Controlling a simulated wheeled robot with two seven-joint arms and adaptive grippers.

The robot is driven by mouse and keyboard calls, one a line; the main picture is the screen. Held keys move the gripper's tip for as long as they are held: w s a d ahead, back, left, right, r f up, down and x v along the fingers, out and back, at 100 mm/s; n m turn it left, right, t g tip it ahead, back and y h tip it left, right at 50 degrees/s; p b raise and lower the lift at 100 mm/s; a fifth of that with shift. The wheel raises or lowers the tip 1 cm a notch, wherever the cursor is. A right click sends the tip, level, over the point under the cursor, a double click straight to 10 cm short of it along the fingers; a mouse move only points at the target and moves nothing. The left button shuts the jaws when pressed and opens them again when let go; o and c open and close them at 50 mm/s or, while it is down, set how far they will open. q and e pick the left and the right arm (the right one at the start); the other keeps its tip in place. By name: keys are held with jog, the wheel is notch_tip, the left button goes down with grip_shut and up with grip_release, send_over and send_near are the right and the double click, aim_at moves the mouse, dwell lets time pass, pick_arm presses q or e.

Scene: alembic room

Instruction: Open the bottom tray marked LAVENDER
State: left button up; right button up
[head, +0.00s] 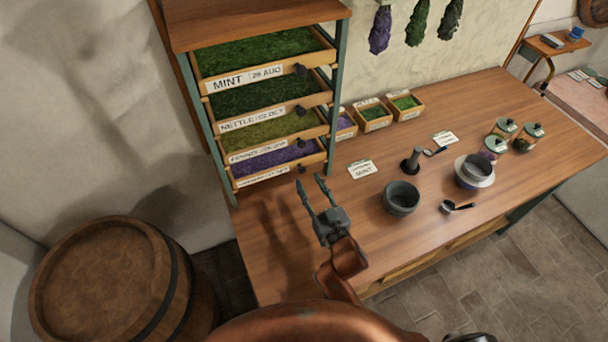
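The rack's bottom tray (237,184) holds purple dried herb and has a white label too small to read surely. Its dark knob (301,169) is at the right part of its front. The tray sits low in the rack, just above the bench top, and looks shut or nearly so. My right gripper (310,182) is over the bench just in front of the tray, its two fingers apart and pointing toward the knob. The fingertips look close below the knob, with nothing between them; I cannot tell whether they touch it. My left gripper is not in view.
Trays of green herbs, the top one marked MINT (230,82), sit above in the rack. A barrel (95,280) stands at left.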

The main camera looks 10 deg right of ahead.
aim_at(303, 171)
jog(key=shift+w+a, duration=0.2)
jog(key=shift+w, duration=0.8)
jog(key=shift+w+a, duration=0.15)
jog(key=shift+w, duration=0.8)
jog(key=shift+c, duration=0.5)
grip_shut()
